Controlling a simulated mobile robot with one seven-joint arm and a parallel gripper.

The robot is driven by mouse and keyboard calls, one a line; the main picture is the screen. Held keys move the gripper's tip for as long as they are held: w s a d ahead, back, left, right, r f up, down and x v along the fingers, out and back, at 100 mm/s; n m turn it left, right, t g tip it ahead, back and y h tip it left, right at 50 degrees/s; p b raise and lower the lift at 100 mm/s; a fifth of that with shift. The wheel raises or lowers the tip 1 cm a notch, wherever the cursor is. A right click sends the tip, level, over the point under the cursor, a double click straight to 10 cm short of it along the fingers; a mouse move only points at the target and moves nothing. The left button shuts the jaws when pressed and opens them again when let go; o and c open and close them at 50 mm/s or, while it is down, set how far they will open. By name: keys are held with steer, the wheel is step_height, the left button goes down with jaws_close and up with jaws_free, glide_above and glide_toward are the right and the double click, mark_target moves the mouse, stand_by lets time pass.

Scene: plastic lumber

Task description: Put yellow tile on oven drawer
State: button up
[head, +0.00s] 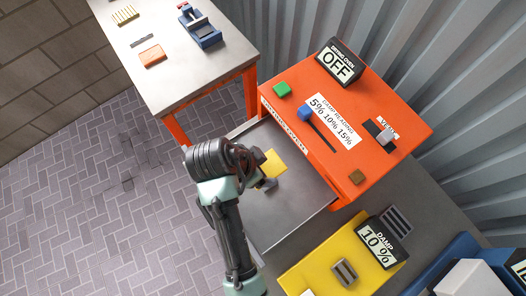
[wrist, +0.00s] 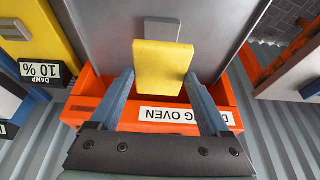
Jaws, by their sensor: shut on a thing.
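The yellow tile (head: 273,163) is between the fingers of my gripper (head: 265,179), over the pulled-out grey oven drawer (head: 292,207). In the wrist view the tile (wrist: 163,66) sits between the two blue fingertips of my gripper (wrist: 159,77), which is shut on it. The grey drawer floor (wrist: 218,28) lies beyond it. A darker patch like a shadow shows beside the tile on the drawer. I cannot tell exactly how high the tile is above the drawer floor. The orange drying oven (head: 345,110) stands behind the drawer.
A yellow damp meter station (head: 325,262) stands close in front. A workbench (head: 178,82) with a blue vise (head: 204,30) is at upper left.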

step_height(320, 180, down, 8)
steer(key=shift+r+p, duration=0.1)
steer(key=shift+p, duration=0.3)
steer(key=o, duration=1.2)
steer(key=shift+f, duration=0.2)
steer(key=shift+o, duration=0.2)
